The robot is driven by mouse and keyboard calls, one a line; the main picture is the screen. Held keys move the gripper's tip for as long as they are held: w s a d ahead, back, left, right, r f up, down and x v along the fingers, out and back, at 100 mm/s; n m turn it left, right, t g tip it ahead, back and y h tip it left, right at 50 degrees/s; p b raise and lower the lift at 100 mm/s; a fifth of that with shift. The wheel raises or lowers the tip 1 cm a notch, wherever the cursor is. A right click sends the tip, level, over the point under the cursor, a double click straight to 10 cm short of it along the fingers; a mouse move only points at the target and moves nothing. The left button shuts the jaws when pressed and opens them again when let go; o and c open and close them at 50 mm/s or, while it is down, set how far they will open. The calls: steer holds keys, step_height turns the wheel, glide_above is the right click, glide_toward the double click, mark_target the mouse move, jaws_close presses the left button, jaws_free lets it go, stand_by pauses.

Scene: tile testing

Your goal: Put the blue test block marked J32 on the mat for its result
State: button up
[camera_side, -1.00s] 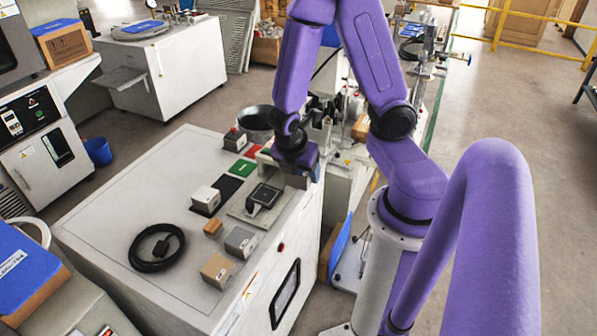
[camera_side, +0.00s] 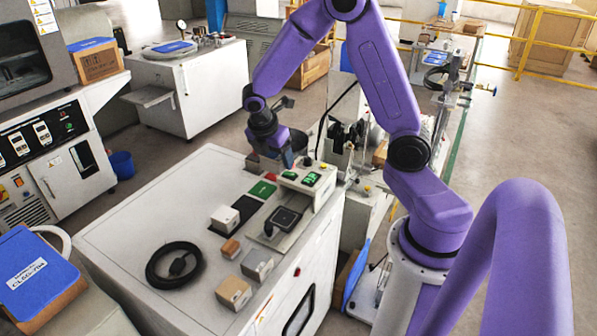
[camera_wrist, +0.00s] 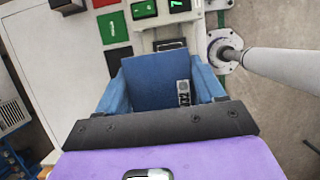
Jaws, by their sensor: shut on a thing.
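My gripper (camera_side: 282,158) is shut on a blue block (camera_wrist: 155,82), held between its blue fingers in the wrist view. The block has a small label, partly readable as ending in "2". In the side view my gripper is near the far end of the white cabinet top, and the block is hard to make out. The green mat also shows in the side view (camera_side: 262,190), with a black mat (camera_side: 247,207) nearer the camera.
A tester with lit green displays (camera_side: 312,179) stands right of the mats, with a dark pad (camera_side: 284,218) in front. A white block (camera_side: 225,218), brown block (camera_side: 231,248), grey block (camera_side: 257,264), tan block (camera_side: 233,292) and coiled black cable (camera_side: 174,265) occupy the cabinet top.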

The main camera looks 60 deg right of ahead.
steer(key=w+d, duration=0.6)
steer(key=d, duration=0.4)
steer(key=w+d, duration=0.7)
steer(key=d, duration=0.3)
steer(key=shift+s+a+f, duration=0.1)
steer(key=shift+a+f, duration=0.05)
steer(key=shift+f, duration=4.75)
steer(key=shift+a+f, duration=0.15)
steer(key=shift+f, duration=4.7)
steer(key=shift+f, duration=0.3)
steer(key=o, duration=1.4)
steer(key=shift+h, duration=0.3)
steer(key=shift+o, duration=0.3)
steer(key=shift+r, duration=2.95)
